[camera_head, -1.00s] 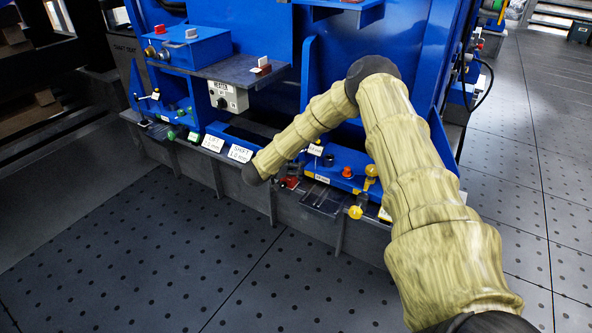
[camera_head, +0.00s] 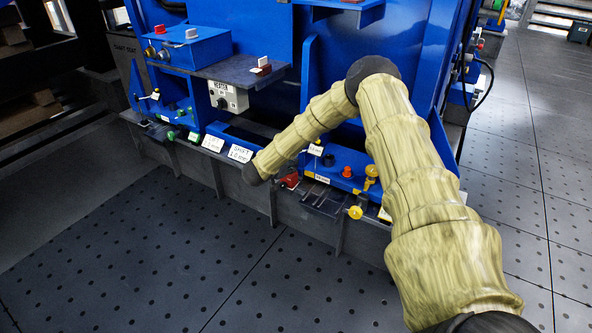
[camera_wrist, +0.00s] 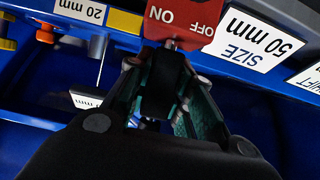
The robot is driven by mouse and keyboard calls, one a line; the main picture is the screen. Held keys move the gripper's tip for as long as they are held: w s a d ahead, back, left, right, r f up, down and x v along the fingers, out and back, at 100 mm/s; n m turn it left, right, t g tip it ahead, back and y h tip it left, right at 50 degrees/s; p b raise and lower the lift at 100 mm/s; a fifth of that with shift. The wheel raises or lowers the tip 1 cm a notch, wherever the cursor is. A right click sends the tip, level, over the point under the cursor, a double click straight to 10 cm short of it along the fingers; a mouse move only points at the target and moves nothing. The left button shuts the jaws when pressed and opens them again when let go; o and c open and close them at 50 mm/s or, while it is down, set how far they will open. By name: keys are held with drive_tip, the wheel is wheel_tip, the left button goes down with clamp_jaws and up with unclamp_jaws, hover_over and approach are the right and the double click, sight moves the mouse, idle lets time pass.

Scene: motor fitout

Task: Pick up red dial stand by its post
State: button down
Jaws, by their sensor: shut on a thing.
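The red dial stand (camera_wrist: 182,20) has a red plate marked ON and OFF, upside down at the top middle of the wrist view. Its short metal post (camera_wrist: 171,45) runs down from the plate to my gripper (camera_wrist: 170,68). The dark fingers with green inner faces are closed around the post. The post's lower part is hidden between the fingers. In the head view the red plate (camera_head: 291,179) shows small beside the dark end of my arm, at the front of the blue bench. There the fingers cannot be made out clearly.
A white SIZE 50 mm card (camera_wrist: 255,40) is close right of the red plate in the wrist view. In the head view, a yellow knob (camera_head: 355,212) and orange knob (camera_head: 347,171) stand to the right. The floor in front is clear.

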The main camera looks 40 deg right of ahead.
drive_tip(key=shift+r+p, duration=1.05)
drive_tip(key=shift+r, duration=0.05)
drive_tip(key=s+a+p, duration=0.3)
drive_tip(key=a, duration=0.4)
drive_tip(key=shift+a+p, duration=0.15)
drive_tip(key=shift+p, duration=0.15)
idle(1.3)
drive_tip(key=shift+a+r, duration=0.1)
drive_tip(key=a+r+p, duration=0.1)
drive_tip(key=s+a+r+p, duration=0.1)
drive_tip(key=a+r+p, duration=0.1)
drive_tip(key=p, duration=0.1)
drive_tip(key=shift+s+a+r, duration=0.25)
drive_tip(key=shift+a+r, duration=0.05)
drive_tip(key=shift+r, duration=0.1)
idle(0.6)
drive_tip(key=shift+a, duration=0.1)
idle(0.4)
